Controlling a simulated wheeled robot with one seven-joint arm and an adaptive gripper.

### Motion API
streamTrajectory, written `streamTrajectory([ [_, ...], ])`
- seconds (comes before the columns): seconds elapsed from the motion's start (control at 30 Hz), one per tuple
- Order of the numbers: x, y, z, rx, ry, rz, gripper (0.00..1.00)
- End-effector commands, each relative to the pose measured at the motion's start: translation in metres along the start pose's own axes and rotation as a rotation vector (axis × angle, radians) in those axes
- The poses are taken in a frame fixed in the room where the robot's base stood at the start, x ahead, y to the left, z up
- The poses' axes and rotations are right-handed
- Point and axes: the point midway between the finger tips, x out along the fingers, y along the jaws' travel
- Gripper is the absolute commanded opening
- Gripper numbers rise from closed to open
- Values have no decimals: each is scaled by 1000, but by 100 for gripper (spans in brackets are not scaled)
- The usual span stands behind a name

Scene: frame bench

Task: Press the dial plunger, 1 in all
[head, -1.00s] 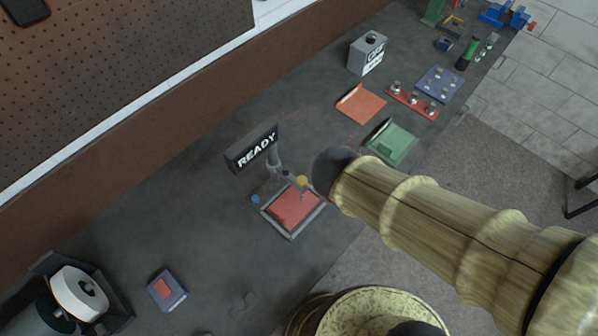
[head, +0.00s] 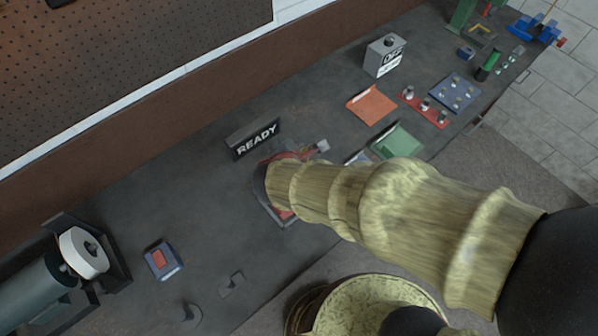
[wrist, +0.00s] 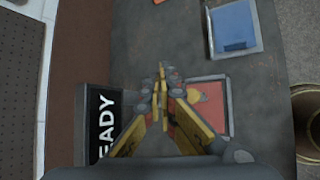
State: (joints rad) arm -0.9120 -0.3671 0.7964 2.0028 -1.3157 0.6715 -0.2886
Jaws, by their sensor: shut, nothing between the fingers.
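The dial stand has a grey-rimmed red base plate (wrist: 213,97), seen in the wrist view to the right of my fingers. In the head view my arm covers most of the stand, and only edges of its red plate (head: 284,214) show. A small yellow patch (wrist: 193,96) lies over the plate, next to my right finger; it looks like the plunger's cap, partly hidden. A READY sign (head: 254,139) stands behind the stand. My gripper (wrist: 162,77) is shut and empty, pointing over the stand's left side. I cannot tell whether it touches the plunger.
A blue block with a red patch (head: 162,260) lies on the bench to the left. An orange tray (head: 371,105), a green tray (head: 397,143) and a grey box (head: 385,56) are to the right. A spool machine (head: 83,252) stands at far left.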

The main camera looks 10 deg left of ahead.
Motion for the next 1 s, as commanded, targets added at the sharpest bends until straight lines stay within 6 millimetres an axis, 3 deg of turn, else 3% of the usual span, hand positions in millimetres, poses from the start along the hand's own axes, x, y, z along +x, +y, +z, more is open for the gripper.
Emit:
streamTrajectory([
  [0.33, 10, -8, -7, 2, 0, -1, 0],
  [1.0, 61, -45, -45, 3, 0, -1, 0],
])
